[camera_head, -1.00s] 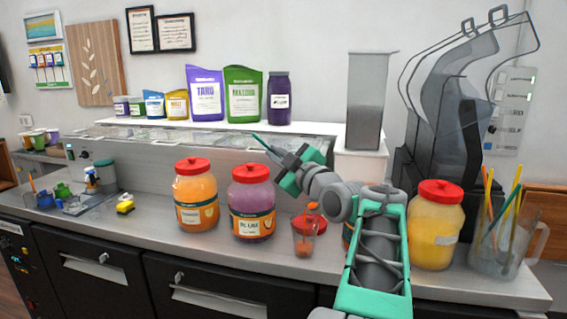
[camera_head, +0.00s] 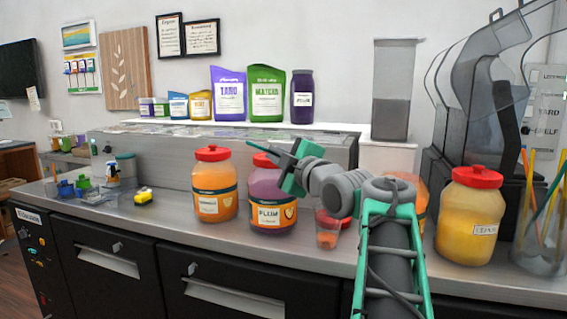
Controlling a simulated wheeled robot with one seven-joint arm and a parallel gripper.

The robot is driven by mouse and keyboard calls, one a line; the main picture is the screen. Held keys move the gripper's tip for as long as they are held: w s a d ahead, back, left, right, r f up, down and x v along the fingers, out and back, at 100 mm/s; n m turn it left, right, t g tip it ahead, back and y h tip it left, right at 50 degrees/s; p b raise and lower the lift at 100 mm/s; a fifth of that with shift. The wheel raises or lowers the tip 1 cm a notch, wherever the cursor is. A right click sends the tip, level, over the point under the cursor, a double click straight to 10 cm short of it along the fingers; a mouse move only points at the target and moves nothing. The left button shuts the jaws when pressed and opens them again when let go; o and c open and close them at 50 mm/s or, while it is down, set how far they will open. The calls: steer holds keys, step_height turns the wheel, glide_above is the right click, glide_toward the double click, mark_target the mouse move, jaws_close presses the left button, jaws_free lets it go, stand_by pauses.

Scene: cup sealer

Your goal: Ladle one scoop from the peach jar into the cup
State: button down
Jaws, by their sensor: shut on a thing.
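The clear cup (camera_head: 327,232) stands on the counter just left of my forearm, with orange matter in its lower part. A partly hidden orange jar (camera_head: 418,190), likely the peach jar, stands behind my arm; its label and opening are hidden. My gripper (camera_head: 272,158) is up in front of the plum jar (camera_head: 268,196), left of and above the cup. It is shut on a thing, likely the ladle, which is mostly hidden. A thin teal rod sticks out at its far left end; I cannot tell whether it is a fingertip or a handle. No ladle bowl shows clearly.
A red-lidded orange jar (camera_head: 214,188) stands left of the plum jar. A red-lidded yellow jar (camera_head: 469,220) and a pitcher with straws (camera_head: 540,235) stand to the right. A red lid-like shape shows behind the cup. The counter (camera_head: 165,214) is clear at centre left.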

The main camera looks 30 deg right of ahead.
steer(key=a+f+n+b, duration=0.3)
steer(key=f+b, duration=0.2)
steer(key=b, duration=0.3)
steer(key=shift+w+a+f+g, duration=0.15)
steer(key=shift+w+f+g, duration=0.15)
steer(key=shift+f, duration=0.1)
stand_by(0.5)
